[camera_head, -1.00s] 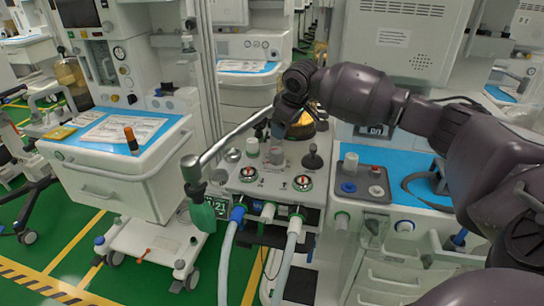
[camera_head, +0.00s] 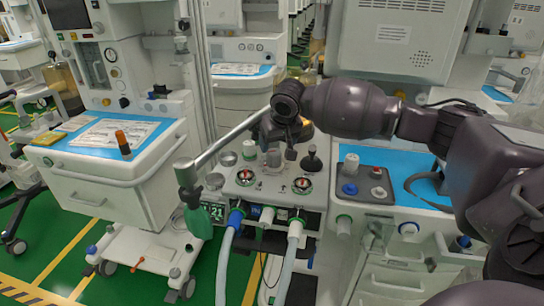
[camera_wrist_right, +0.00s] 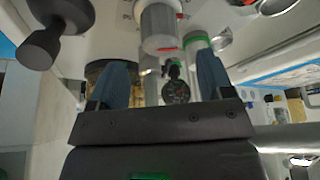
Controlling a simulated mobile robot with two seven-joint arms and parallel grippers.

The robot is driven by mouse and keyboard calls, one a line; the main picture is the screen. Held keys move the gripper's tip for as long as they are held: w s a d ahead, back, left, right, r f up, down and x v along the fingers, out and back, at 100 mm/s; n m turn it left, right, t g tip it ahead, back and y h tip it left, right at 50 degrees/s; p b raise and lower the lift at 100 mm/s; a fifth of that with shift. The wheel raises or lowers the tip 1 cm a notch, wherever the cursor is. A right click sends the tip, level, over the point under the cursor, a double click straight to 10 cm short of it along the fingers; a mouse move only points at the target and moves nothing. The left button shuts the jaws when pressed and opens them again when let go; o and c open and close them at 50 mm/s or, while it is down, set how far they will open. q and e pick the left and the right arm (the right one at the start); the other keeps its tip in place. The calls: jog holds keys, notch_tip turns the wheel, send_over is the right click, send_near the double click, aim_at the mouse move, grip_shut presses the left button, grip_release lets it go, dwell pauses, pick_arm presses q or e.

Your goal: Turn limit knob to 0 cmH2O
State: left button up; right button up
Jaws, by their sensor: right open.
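The control panel (camera_head: 262,195) stands in front of me, with hoses below it. The likely limit knob, a grey upright cylinder (camera_head: 273,158), rises from its middle; its label is too small to read. In the right wrist view a grey knob (camera_wrist_right: 160,28) with a red mark shows by a printed scale. My right gripper (camera_head: 277,140) is over the panel, just behind and above the knob. Its two blue fingers (camera_wrist_right: 163,72) are spread apart with nothing gripped. The knob appears beyond the fingertips, between their lines. My left gripper is out of view.
A black ball-topped lever (camera_head: 312,160) stands right of the knob, and a white-and-green knob (camera_head: 249,149) left of it. A grey metal arm (camera_head: 230,140) slants across the panel's left side.

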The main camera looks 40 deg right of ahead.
aim_at(275, 152)
jog(key=b+x, duration=0.1)
jog(key=x, duration=0.3)
jog(key=shift+f, duration=0.4)
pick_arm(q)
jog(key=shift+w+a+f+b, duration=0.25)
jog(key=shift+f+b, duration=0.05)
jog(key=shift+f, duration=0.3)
pick_arm(e)
jog(key=shift+w+d+f, duration=0.1)
jog(key=shift+w+f, duration=0.3)
jog(key=shift+f, duration=0.15)
jog(key=shift+c, duration=0.5)
